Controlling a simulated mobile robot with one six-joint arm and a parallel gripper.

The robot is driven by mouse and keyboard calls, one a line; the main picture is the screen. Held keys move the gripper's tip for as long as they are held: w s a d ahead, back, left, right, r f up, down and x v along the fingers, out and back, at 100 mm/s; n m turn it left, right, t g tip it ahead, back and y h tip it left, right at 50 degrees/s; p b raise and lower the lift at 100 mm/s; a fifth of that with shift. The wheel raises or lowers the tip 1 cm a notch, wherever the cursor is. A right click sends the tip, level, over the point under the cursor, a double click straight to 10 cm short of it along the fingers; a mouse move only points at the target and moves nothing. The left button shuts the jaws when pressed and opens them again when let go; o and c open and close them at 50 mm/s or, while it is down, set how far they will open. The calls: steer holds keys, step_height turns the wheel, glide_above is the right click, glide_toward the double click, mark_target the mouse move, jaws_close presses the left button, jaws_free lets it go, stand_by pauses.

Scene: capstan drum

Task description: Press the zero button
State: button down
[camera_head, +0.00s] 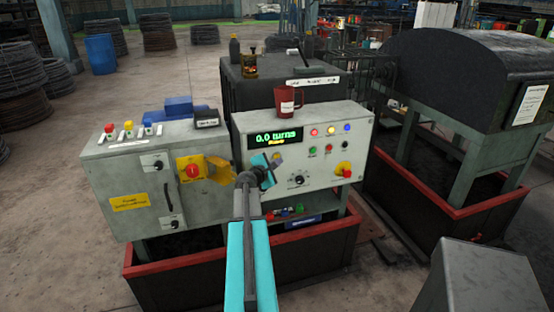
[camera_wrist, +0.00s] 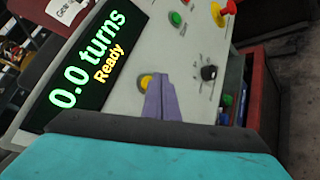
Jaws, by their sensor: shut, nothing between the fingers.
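The control panel (camera_head: 300,165) has a green display (camera_head: 276,138) reading "0.0 turns", with "Ready" below it; the display is large in the wrist view (camera_wrist: 95,55). My gripper (camera_head: 272,166) is in front of the panel, below the display, hiding part of it. In the wrist view my purple-grey fingers (camera_wrist: 156,84) are shut and empty. Their tips lie over the right part of a yellow round button (camera_wrist: 145,82) beside the display. I cannot tell whether they touch it. No label is readable there, so I cannot confirm it is the zero button.
Right of my fingers are a black knob (camera_head: 299,180), a red emergency stop (camera_head: 343,170), small buttons and lamps. A red mug (camera_head: 289,103) stands on top of the panel. A grey cabinet (camera_head: 140,180) with a yellow-plated red switch (camera_head: 191,169) is at the left.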

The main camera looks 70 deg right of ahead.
steer(key=s+a, duration=0.1)
steer(key=a, duration=0.1)
steer(key=s+a+b, duration=0.1)
steer(key=s+a, duration=0.1)
steer(key=shift+s, duration=0.1)
stand_by(0.7)
stand_by(0.6)
